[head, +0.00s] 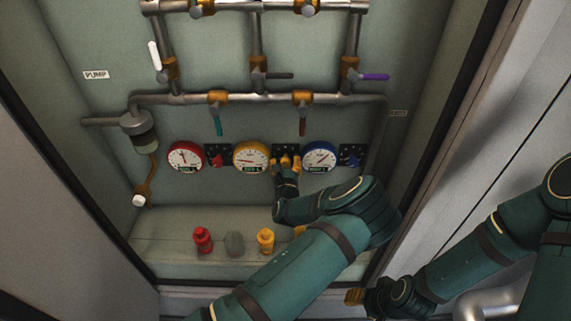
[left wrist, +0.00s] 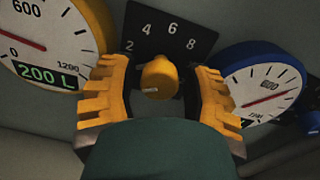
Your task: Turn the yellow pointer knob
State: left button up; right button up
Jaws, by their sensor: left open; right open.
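The yellow pointer knob (left wrist: 158,78) sits on a black numbered plate (left wrist: 168,36) in the left wrist view, between the yellow-rimmed gauge (left wrist: 45,42) and the blue-rimmed gauge (left wrist: 262,84). My left gripper (left wrist: 160,90) is open, with one orange finger on each side of the knob. I cannot tell whether the fingers touch it. In the head view my left gripper (head: 286,162) is at the panel and covers most of the knob. The yellow gauge's display reads 200 L. My right gripper (head: 356,296) is open and empty at the lower right, away from the panel.
A red gauge (head: 185,157) and a red knob (head: 216,159) are to the left; a blue knob (head: 351,156) is to the right. Pipes with valve levers (head: 303,125) run above.

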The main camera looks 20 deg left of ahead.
pick_arm(q)
grip_shut()
jog(key=shift+r+m+p, duration=0.15)
jog(key=shift+m+p, duration=0.45)
jog(key=shift+p, duration=0.25)
jog(key=shift+m+p, duration=1.1)
jog(key=m+p, duration=0.2)
jog(key=m, duration=0.1)
jog(key=shift+m+p, duration=0.35)
jog(key=shift+m, duration=0.35)
